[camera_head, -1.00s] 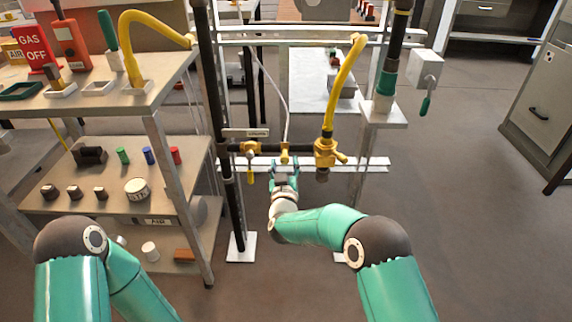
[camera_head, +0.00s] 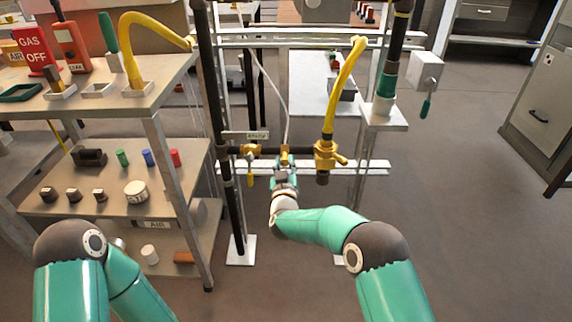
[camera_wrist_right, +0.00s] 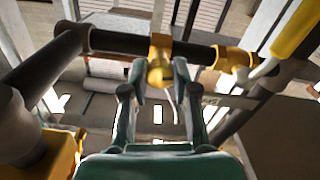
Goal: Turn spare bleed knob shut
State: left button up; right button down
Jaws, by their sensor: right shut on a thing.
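A small brass bleed knob (camera_wrist_right: 159,77) sits on a brass fitting (camera_wrist_right: 160,47) on the dark horizontal pipe in the right wrist view. In the head view the brass fitting (camera_head: 285,152) is at the middle of the pipe, between two other brass valves. My right gripper (camera_head: 284,167) reaches up to the fitting from below and in front. In the wrist view its teal fingers (camera_wrist_right: 158,74) stand on both sides of the knob, shut on it. The knob's turn position cannot be read. Of my left arm only links show at the lower left; its gripper is out of view.
A brass valve (camera_head: 251,150) with a yellow lever is left of the fitting. A brass valve (camera_head: 325,155) with a yellow hose (camera_head: 342,85) is to its right. A label plate (camera_head: 258,135) hangs above the pipe. A loaded shelf (camera_head: 110,190) stands at left. Floor at right is clear.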

jog(key=shift+f+m+b, duration=0.1)
jog(key=shift+m+b, duration=0.6)
jog(key=shift+m, duration=0.1)
jog(key=m+b, duration=0.3)
jog(key=m, duration=0.1)
jog(key=shift+b, duration=0.3)
jog(key=m+b, duration=0.5)
jog(key=m, duration=0.1)
jog(key=shift+d, duration=0.2)
jog(key=shift+m+b, duration=0.5)
jog(key=shift+m, duration=1.5)
jog(key=m, duration=0.5)
jog(key=shift+w+d, duration=0.1)
jog(key=shift+d, duration=0.05)
jog(key=shift+f, duration=0.1)
